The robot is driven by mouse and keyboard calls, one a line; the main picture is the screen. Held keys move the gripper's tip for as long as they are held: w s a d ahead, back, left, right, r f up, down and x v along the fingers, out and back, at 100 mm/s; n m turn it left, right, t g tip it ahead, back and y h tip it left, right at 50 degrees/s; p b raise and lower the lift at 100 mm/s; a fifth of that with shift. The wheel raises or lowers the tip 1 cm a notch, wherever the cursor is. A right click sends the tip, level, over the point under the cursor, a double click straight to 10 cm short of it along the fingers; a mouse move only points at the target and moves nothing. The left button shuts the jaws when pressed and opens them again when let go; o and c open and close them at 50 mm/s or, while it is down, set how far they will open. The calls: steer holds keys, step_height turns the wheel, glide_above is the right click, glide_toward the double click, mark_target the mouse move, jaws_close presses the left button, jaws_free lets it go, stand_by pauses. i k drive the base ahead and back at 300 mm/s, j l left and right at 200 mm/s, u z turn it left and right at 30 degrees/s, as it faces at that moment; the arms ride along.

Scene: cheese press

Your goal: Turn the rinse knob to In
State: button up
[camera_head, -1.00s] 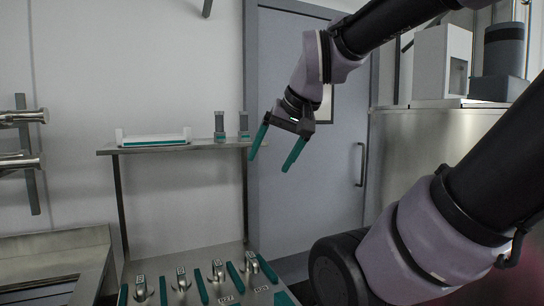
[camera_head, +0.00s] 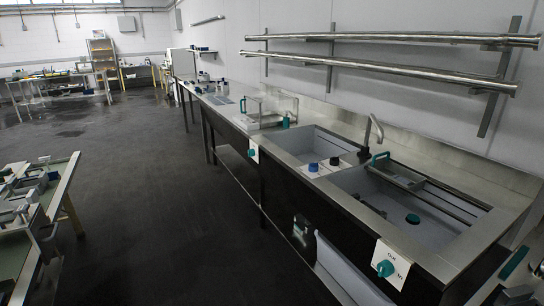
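A teal knob (camera_head: 386,268) sits on a white plate (camera_head: 394,257) on the front of the sink counter, at the lower right. The plate reads "Out" at its top and "In" at its right. I cannot tell which mark the knob points to. A second teal knob (camera_head: 252,153) on a smaller white plate is further left along the same counter front; its lettering is too small to read. No rinse label is legible on either. My gripper is not in view.
Teal-handled items show at the lower right edge. A bench (camera_head: 62,190) stands at the left. The dark floor (camera_head: 150,200) between is clear.

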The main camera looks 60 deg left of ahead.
mark_target(385, 269)
steer(key=j+u, duration=0.4)
steer(key=i+j+u, duration=0.1)
steer(key=j+u, duration=0.15)
steer(key=u, duration=0.15)
steer(key=i+j+u, duration=0.15)
steer(key=j, duration=0.3)
steer(key=i+j+u, duration=0.1)
steer(key=i+j, duration=0.15)
steer(key=j, duration=0.2)
steer(key=i+j+u, duration=0.15)
steer(key=j, duration=0.25)
steer(key=i+j+u, duration=0.15)
steer(key=i+j, duration=0.45)
steer(key=j, duration=0.15)
steer(key=i+j, duration=0.5)
steer(key=j, duration=0.25)
steer(key=z, duration=2.55)
steer(key=k+j+z, duration=0.25)
steer(key=j, duration=0.15)
steer(key=k+j+z, duration=0.25)
steer(key=j, duration=0.15)
steer(key=k+j+z, duration=0.1)
steer(key=j+z, duration=0.15)
steer(key=j, duration=0.15)
